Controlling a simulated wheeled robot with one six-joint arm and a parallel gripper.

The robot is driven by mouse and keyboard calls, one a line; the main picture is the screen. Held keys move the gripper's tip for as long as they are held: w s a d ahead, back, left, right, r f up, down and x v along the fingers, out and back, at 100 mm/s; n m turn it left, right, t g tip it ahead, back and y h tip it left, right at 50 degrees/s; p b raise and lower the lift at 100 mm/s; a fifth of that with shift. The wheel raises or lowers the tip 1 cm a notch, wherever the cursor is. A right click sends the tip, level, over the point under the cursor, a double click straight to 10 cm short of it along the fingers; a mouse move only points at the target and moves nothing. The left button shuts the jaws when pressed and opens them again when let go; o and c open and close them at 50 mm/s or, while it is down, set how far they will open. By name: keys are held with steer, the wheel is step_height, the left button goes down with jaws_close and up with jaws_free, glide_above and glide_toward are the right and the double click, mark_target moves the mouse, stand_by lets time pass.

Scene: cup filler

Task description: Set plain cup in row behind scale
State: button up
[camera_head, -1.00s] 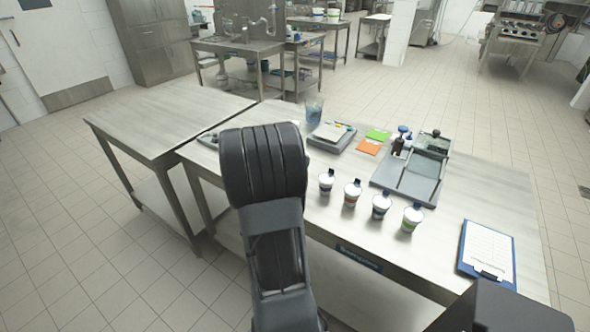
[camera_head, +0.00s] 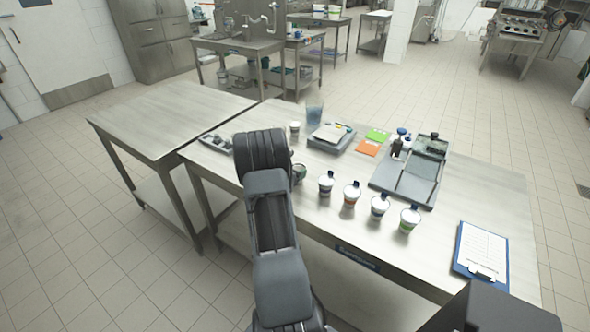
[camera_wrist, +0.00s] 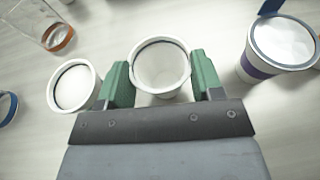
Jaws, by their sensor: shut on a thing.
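A plain white cup (camera_wrist: 160,68) stands upright between the green fingers of my gripper (camera_wrist: 160,82) in the wrist view. The gripper is shut on it, and its inside looks white and empty. That row of several lidded cups (camera_head: 351,193) runs along the table's front. A flat grey device (camera_head: 344,148) that looks like the scale lies farther back, with a pale sheet on top.
Another white cup (camera_wrist: 75,88) is close left of the held one; a banded lidded cup (camera_wrist: 284,46) is at right. A clear tumbler (camera_head: 314,112), a grey tray (camera_head: 214,143), coloured cards (camera_head: 367,147), a dark-framed rig (camera_head: 408,178) and a clipboard (camera_head: 482,252) share the table.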

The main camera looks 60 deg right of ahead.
steer(key=shift+f+b, duration=0.3)
steer(key=shift+b, duration=0.1)
steer(key=o, duration=0.9)
steer(key=shift+r, duration=0.15)
